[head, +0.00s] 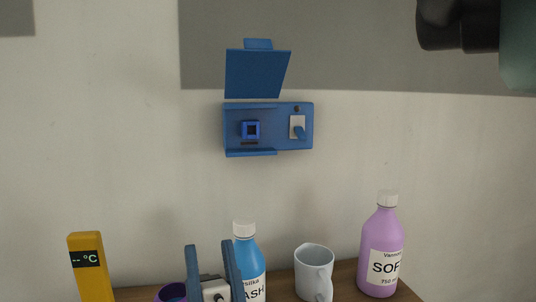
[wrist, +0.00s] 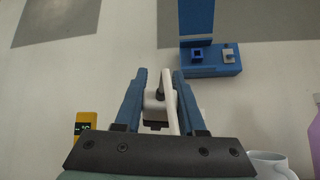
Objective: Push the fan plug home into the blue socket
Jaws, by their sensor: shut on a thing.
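The blue socket box (head: 232,144) is fixed to the wall with its lid (head: 256,74) raised. Its square blue socket (head: 250,130) is on the left side and stands empty. It also shows in the wrist view (wrist: 197,54), ahead and to the upper right of my gripper. My gripper (head: 211,246) is at the bottom of the head view, below and left of the box and apart from it. It is shut on a white plug (wrist: 153,105), which also shows in the head view (head: 215,290). The lower part of the plug is hidden in the head view.
A wooden surface (head: 345,285) holds a yellow meter (head: 87,268), a blue bottle (head: 247,257) close behind my gripper, a white mug (head: 312,272) and a lilac bottle (head: 381,250). A purple item (head: 170,292) is partly hidden. The wall between my gripper and the box is clear.

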